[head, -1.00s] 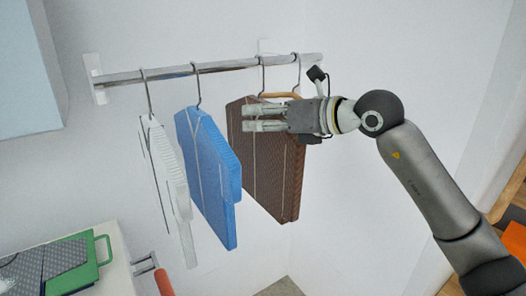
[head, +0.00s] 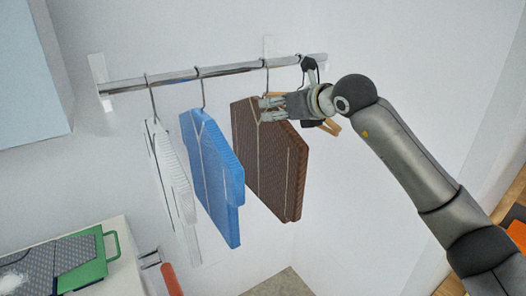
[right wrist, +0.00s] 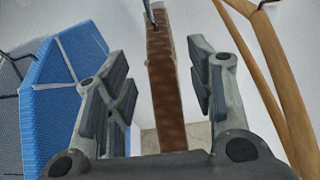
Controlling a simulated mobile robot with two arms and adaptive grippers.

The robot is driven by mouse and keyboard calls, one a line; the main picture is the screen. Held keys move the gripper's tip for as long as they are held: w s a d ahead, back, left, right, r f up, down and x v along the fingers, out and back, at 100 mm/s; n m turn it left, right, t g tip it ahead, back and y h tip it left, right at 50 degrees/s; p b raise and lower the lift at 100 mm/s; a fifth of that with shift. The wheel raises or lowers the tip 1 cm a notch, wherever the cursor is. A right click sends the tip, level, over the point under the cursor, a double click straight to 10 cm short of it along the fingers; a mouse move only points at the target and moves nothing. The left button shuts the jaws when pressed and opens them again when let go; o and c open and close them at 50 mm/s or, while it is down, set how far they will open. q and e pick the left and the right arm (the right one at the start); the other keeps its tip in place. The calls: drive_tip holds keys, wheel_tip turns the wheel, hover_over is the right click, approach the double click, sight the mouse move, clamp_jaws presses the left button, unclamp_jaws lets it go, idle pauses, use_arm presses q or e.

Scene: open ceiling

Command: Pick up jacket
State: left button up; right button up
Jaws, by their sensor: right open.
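A brown jacket (head: 268,165) hangs on a hook from the metal rail, right of a blue garment (head: 212,175) and a white garment (head: 172,185). My right gripper (head: 267,109) is at the upper part of the brown jacket. In the right wrist view, the narrow edge of the brown jacket (right wrist: 166,95) stands between the two open fingers (right wrist: 163,95), with visible gaps on both sides. The blue garment (right wrist: 68,95) is left of the fingers there. My left gripper is not in view.
The metal rail (head: 150,80) runs along the wall above. An empty wooden hanger (head: 331,126) hangs just right of my gripper and also shows in the right wrist view (right wrist: 268,50). A green folder-like item (head: 85,255) lies on a white surface at the lower left.

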sight(273, 108)
drive_tip(key=p+x, duration=0.1)
drive_tip(key=x, duration=0.2)
drive_tip(key=shift+w, duration=0.15)
drive_tip(key=shift+c, duration=0.9)
clamp_jaws()
